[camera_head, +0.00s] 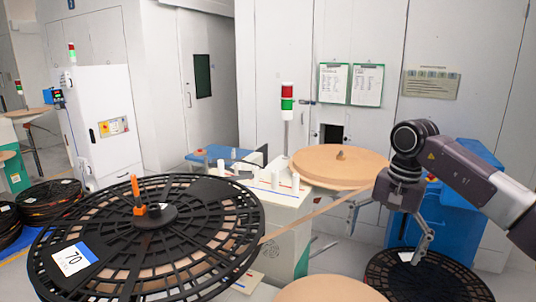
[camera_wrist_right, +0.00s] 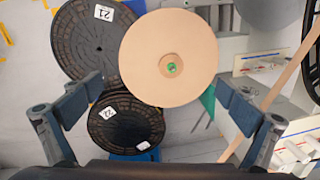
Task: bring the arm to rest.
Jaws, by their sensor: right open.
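My right arm (camera_head: 478,180) comes in from the right side of the head view, its dark wrist bent downward. My right gripper (camera_head: 384,243) hangs below the wrist with its two fingers spread wide and nothing between them. In the right wrist view the open fingers (camera_wrist_right: 158,104) stand left and right of a tan disc (camera_wrist_right: 150,50) with a green centre, which lies below and apart from them. My left gripper is not in view.
A large black reel (camera_head: 100,250) marked 70 fills the lower left. A tan strip (camera_head: 320,212) runs from it towards a tan roll (camera_head: 338,160) beside the right wrist. A blue cabinet (camera_head: 455,230) stands behind the arm. Black reels (camera_wrist_right: 95,40) lie on the floor.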

